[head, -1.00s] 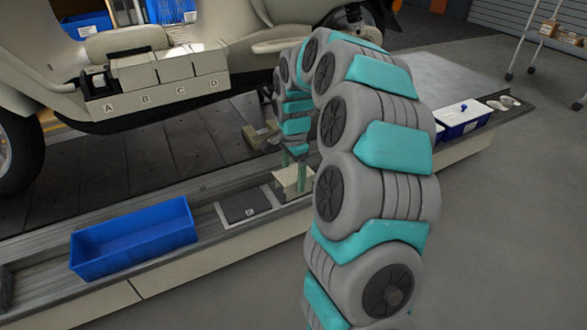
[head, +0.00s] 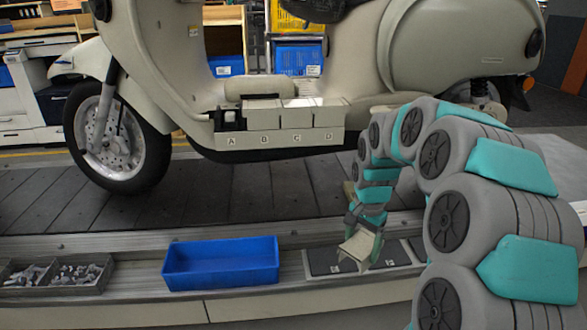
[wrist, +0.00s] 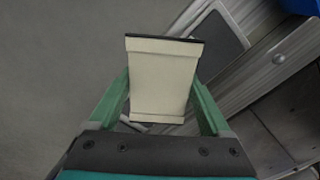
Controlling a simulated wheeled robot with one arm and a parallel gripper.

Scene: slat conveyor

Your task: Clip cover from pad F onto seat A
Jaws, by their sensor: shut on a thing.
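A cream cover (head: 355,251) is held in my gripper (head: 362,243) above the dark pads (head: 322,258) on the ledge. In the wrist view the cover (wrist: 160,82) fills the space between the two green fingers of my gripper (wrist: 161,88), which press on its sides. Seat A (head: 229,121) is at the left end of the row on the scooter's side, above label A, and shows a dark, uncovered recess. My gripper is well to the right of and below seat A. The pad letters are too small to read surely.
Cream covers (head: 298,115) sit on B, C and D, right of seat A. A blue bin (head: 220,284) and grey trays of small parts (head: 80,276) stand on the ledge at left. The scooter's front wheel (head: 115,135) stands left of the seats. The slatted floor between is clear.

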